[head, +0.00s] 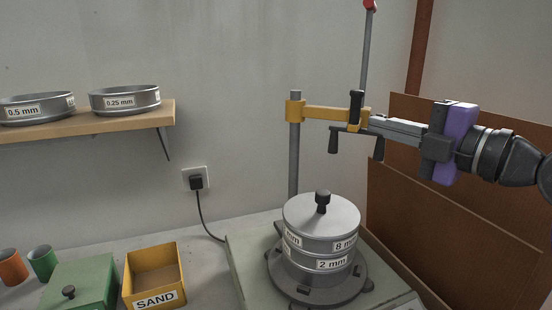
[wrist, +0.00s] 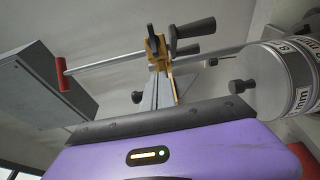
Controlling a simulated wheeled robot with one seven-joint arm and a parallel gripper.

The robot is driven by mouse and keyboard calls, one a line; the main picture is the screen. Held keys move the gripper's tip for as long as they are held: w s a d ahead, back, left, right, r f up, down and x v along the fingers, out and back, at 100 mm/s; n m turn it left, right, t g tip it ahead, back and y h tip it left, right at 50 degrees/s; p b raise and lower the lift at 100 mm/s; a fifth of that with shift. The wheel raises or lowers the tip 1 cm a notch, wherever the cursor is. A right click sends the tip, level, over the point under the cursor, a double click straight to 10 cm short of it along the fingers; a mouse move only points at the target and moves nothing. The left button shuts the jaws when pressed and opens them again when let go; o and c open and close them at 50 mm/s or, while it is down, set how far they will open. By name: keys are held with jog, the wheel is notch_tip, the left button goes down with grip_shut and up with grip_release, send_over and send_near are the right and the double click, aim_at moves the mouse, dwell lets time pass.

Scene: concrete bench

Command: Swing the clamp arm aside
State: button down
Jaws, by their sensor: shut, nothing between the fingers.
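The yellow clamp arm (head: 325,112) reaches right from a collar on a grey upright post (head: 294,155). It hangs above the lidded sieve stack (head: 318,245), apart from it. Black handles hang at its free end, and a thin grey rod (head: 366,55) with a red tip rises there. My gripper (head: 370,123) comes in from the right and is shut, with its fingertips at the arm's free end. Nothing is between the fingers; contact with the arm is unclear. In the wrist view the yellow end (wrist: 155,48) lies just beyond the fingertips, with the stack at right (wrist: 278,90).
The stack stands on a pale-topped base on the bench. A yellow SAND box (head: 153,278), a green box (head: 82,285) and small cups lie to the left. A wall shelf (head: 90,122) holds two sieves. Brown panels (head: 455,215) stand on the right, behind my arm.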

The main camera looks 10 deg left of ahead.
jog(key=shift+w+d+b, duration=0.3)
jog(key=shift+w+d, duration=0.1)
jog(key=shift+w, duration=0.25)
jog(key=shift+w+d+b, duration=0.25)
jog(key=shift+w+d, duration=0.1)
jog(key=shift+w, duration=0.25)
dwell(0.4)
